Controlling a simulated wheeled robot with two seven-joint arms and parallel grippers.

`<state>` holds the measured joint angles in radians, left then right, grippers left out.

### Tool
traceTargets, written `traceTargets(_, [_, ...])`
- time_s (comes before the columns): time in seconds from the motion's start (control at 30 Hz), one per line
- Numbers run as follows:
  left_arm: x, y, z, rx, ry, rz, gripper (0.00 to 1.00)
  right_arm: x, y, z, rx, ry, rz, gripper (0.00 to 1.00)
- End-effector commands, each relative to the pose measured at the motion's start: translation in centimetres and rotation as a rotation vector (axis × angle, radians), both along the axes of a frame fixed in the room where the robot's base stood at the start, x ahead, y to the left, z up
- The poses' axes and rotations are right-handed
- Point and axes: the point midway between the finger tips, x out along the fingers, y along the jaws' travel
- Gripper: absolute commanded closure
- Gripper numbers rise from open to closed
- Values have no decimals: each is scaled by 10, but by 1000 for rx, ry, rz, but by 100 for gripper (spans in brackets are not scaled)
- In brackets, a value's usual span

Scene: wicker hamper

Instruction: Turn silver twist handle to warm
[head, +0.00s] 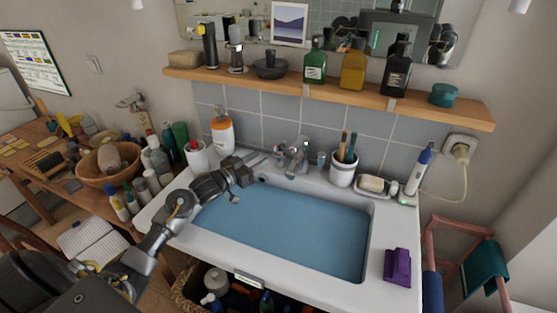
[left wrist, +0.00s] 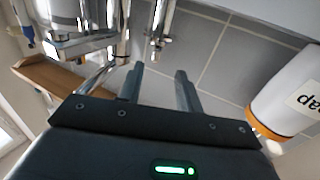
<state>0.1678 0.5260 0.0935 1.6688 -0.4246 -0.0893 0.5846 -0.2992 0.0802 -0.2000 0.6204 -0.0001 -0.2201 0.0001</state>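The silver tap (head: 291,154) stands at the back rim of the sink, with its spout and twist handle close together. In the head view, I cannot tell how the handle is set. My left gripper (head: 250,175) is over the back left of the sink, just left of the tap and apart from it. In the left wrist view, the gripper (left wrist: 161,82) has its two fingers spread with nothing between them. Shiny tap parts (left wrist: 88,45) fill the upper left of that view, beside the fingers. My right gripper is not in view.
The sink (head: 384,215) holds blue water. A soap bottle (head: 222,132) stands behind my left gripper and shows close at the right in the wrist view (left wrist: 290,95). A brush cup (head: 343,174) stands right of the tap. A wooden shelf (head: 330,93) hangs above.

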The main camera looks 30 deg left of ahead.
Motion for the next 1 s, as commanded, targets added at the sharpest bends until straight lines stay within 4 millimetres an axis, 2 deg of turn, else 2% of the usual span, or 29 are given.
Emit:
traceTargets(0.03, [-3,-1,-2,0,-1,-3,65,0,0,-7,0,0,0,100])
traceTargets(0.27, [3,-4,3,-9,-1,-4,65,0,0,-2,0,0,0,100])
traceTargets(0.37, [15,-8,4,-9,-2,-3,65,0,0,0,0,0,0,100])
traceTargets(0.7, [75,-26,4,-9,-1,-3,65,0,0,8,0,0,0,100])
traceTargets(0.83, [90,-30,3,-8,-1,-4,65,-1,0,9,0,1,0,100])
traceTargets(1.0, [100,-33,2,-5,-1,-4,65,-1,0,10,0,1,0,100])
